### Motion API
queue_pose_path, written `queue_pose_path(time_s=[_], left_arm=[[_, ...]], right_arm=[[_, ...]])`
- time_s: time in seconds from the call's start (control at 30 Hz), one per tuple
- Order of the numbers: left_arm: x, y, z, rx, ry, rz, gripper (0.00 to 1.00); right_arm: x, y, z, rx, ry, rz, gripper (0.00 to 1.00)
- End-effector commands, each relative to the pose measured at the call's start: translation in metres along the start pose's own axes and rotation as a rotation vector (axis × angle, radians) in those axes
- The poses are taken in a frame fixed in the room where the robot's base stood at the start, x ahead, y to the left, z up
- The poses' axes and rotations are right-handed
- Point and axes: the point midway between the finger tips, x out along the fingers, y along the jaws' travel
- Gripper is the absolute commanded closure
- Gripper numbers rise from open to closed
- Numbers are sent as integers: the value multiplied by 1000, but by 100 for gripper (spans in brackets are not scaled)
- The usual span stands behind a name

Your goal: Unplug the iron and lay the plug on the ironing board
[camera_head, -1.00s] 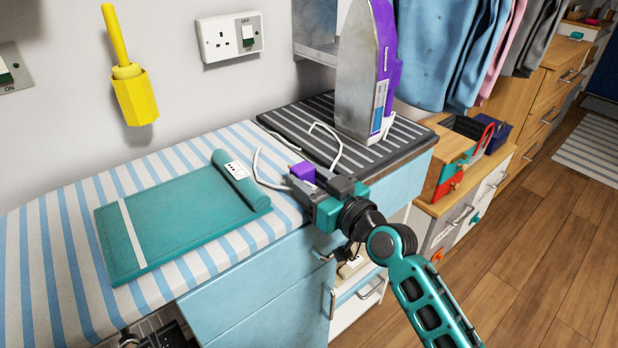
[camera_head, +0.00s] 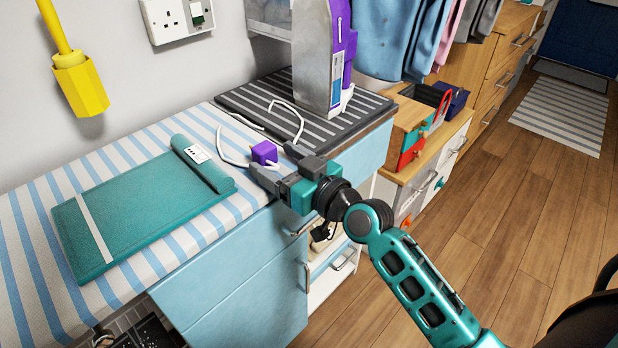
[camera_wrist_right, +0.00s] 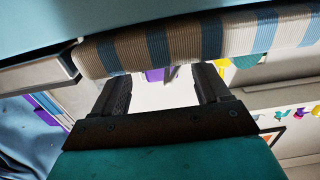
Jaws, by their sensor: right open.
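The purple plug (camera_head: 264,152) sits at the front edge of the striped ironing board (camera_head: 150,140), with its white cord curving back toward the iron. My right gripper (camera_head: 271,164) is open, its fingers spread beside the plug at the board's edge. In the right wrist view, a purple bit of the plug (camera_wrist_right: 154,75) shows beyond the open right gripper (camera_wrist_right: 160,84), between its fingers. The grey and purple iron (camera_head: 325,60) stands upright on a dark striped rest (camera_head: 255,95). The wall socket (camera_head: 178,16) has no plug in it. My left gripper is not in view.
A teal folded mat (camera_head: 135,215) with a rolled end lies on the board left of the plug. A yellow holder (camera_head: 80,88) hangs on the wall. Blue cabinet doors (camera_head: 245,290) are below the board. Hanging clothes and a wooden box (camera_head: 407,115) are at right.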

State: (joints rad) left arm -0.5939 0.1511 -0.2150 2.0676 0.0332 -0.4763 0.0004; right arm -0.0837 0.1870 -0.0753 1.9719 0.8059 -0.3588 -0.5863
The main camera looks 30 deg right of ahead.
Motion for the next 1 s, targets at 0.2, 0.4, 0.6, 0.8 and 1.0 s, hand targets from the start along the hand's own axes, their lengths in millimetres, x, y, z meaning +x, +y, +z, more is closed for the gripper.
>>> queue_pose_path(time_s=[0.2,0.4,0.6,0.8,1.0], left_arm=[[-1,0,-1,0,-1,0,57],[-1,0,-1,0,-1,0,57],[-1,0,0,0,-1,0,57],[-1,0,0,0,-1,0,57],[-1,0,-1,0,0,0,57]], right_arm=[[-45,0,1,-5,-5,-1,25],[-80,0,1,-2,-4,-3,25],[-101,0,0,-1,-2,-1,25],[-108,0,0,-1,0,-1,25],[-108,0,-1,0,1,-1,25]])
